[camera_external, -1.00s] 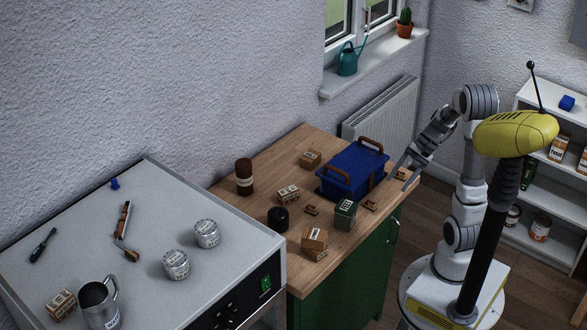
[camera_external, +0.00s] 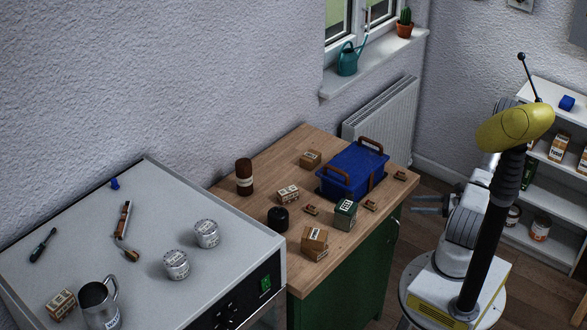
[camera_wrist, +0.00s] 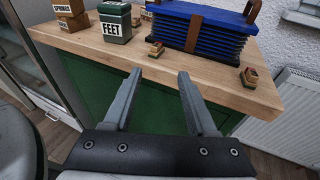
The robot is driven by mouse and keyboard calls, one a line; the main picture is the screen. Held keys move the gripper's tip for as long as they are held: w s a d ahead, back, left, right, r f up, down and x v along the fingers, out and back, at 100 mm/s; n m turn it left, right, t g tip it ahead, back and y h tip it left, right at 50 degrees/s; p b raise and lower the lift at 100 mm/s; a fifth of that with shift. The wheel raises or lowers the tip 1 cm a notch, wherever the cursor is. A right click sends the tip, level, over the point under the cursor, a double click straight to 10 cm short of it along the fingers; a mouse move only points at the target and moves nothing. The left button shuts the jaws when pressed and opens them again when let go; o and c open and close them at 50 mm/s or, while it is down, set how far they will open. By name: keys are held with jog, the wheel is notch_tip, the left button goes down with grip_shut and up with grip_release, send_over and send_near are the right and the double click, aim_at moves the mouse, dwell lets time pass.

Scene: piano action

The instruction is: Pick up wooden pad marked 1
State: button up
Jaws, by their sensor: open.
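Small brown wooden pads lie on the wooden bench top (camera_external: 262,203). One pad (camera_external: 370,205) is near the front edge, between the green box and the blue case. Another pad (camera_external: 399,175) is at the right corner, and a third (camera_external: 311,210) lies left of the green box. In the wrist view the edge pad (camera_wrist: 156,49) is beyond and between my fingertips, and the corner pad (camera_wrist: 249,77) is to the right. I cannot read the pads' numbers. My gripper (camera_external: 413,204) is open and empty, off the bench's front edge, apart from the pads.
A blue case (camera_external: 352,172) with brown handles stands just behind the edge pad. Cardboard boxes (camera_external: 314,240) and a black round tin (camera_external: 278,218) are further left. Clear floor lies before the green cabinet (camera_external: 345,285).

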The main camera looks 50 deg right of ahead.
send_near(371, 202)
jog(key=x, duration=0.5)
jog(key=shift+d+f, duration=0.15)
jog(key=shift+f, duration=0.2)
jog(key=x, duration=0.5)
jog(key=shift+a+r+p, duration=0.2)
jog(key=shift+a+p, duration=0.05)
jog(key=shift+p, duration=0.15)
grip_shut()
